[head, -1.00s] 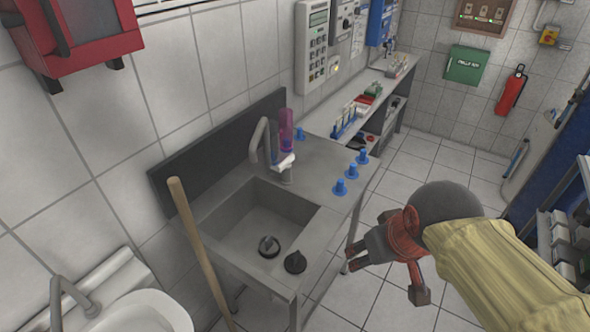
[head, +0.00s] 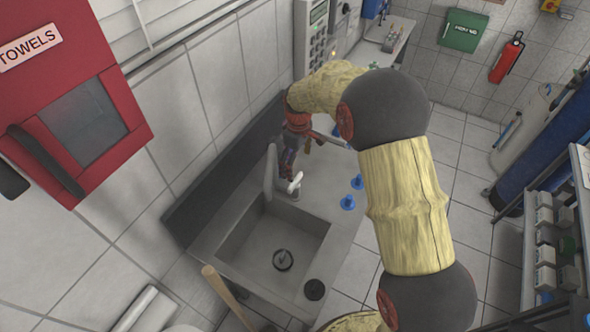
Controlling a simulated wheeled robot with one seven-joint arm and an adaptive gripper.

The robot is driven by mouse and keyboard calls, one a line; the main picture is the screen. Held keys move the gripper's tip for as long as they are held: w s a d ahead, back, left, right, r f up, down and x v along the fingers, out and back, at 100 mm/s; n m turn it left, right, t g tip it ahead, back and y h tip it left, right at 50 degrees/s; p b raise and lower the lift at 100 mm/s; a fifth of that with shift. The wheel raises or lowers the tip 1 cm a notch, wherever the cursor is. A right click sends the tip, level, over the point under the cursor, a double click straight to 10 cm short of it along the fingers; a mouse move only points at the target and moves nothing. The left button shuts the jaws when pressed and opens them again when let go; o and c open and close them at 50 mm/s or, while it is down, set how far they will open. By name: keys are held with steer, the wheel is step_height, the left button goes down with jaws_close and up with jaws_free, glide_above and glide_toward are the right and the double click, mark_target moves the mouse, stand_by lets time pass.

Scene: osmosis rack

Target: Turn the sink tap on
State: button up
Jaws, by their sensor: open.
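The sink tap (head: 270,172) has a tall grey gooseneck spout at the back rim of the steel sink (head: 240,262). Its white lever (head: 295,183) sits beside the spout's base. No water shows from the spout. My gripper (head: 297,158) is open, pointing down just behind and right of the lever. It looks close to the lever, but I cannot tell whether they touch.
Blue knobs (head: 348,202) stand on the counter right of the tap. A wooden handle (head: 222,284) leans at the sink's front left. A red towel dispenser (head: 85,105) hangs on the wall at upper left. Black round pieces lie in the basin and on the front rim.

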mark_target(295, 180)
steer(key=shift+w+a+f+p, duration=0.15)
steer(key=shift+a+f, duration=0.05)
steer(key=shift+f, duration=0.2)
steer(key=shift+w+a+f+p, duration=0.1)
steer(key=shift+a+f+p, duration=0.05)
steer(key=shift+f, duration=0.25)
steer(key=shift+n, duration=0.3)
steer(key=shift+f, duration=3.95)
steer(key=shift+c, duration=0.3)
steer(key=c, duration=1.1)
steer(key=m+b, duration=0.1)
steer(key=m, duration=0.3)
steer(key=m+b, duration=0.1)
steer(key=m, duration=0.4)
